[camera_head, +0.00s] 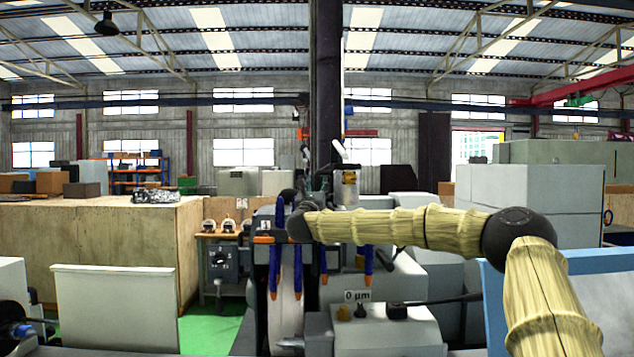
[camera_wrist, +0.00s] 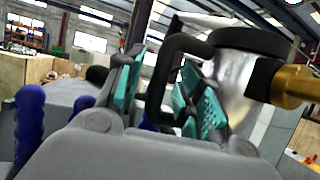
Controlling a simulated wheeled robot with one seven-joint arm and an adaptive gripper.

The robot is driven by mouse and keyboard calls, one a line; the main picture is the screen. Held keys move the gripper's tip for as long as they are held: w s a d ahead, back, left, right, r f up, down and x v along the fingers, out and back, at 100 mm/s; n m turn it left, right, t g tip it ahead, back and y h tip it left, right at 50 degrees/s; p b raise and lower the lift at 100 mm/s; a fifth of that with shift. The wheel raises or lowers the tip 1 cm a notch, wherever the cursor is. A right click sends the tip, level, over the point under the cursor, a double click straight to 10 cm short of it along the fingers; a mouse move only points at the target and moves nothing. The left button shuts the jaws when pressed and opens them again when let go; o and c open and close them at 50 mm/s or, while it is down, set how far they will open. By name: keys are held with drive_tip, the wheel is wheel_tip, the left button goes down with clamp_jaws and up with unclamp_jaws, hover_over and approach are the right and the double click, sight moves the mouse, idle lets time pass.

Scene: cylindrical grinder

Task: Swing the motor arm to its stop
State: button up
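In the wrist view, a black loop handle (camera_wrist: 157,88) joins a shiny silver cylinder with a dark top band (camera_wrist: 238,72), seemingly the motor arm's motor. A brass-coloured part (camera_wrist: 295,87) sticks out at its right. My gripper (camera_wrist: 160,85) has teal pads on both sides of the handle's upright bar, with narrow gaps seeming to show. It looks open, around the handle; contact is hard to judge. In the head view, my gripper (camera_head: 314,182) is small and dark beside a pale cylinder with a brass part (camera_head: 349,178). The arm's stop cannot be made out.
Below stands the grinder, with blue hoses (camera_head: 298,270), a pale wheel-like part and a grey control box (camera_head: 385,330) with a "0 µm" label. A dark column (camera_head: 327,90) rises behind. A wooden crate (camera_head: 110,250) and a grey panel (camera_head: 115,305) stand left.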

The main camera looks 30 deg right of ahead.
drive_tip(key=shift+w+d+r, duration=0.1)
drive_tip(key=shift+w+d, duration=0.3)
clamp_jaws()
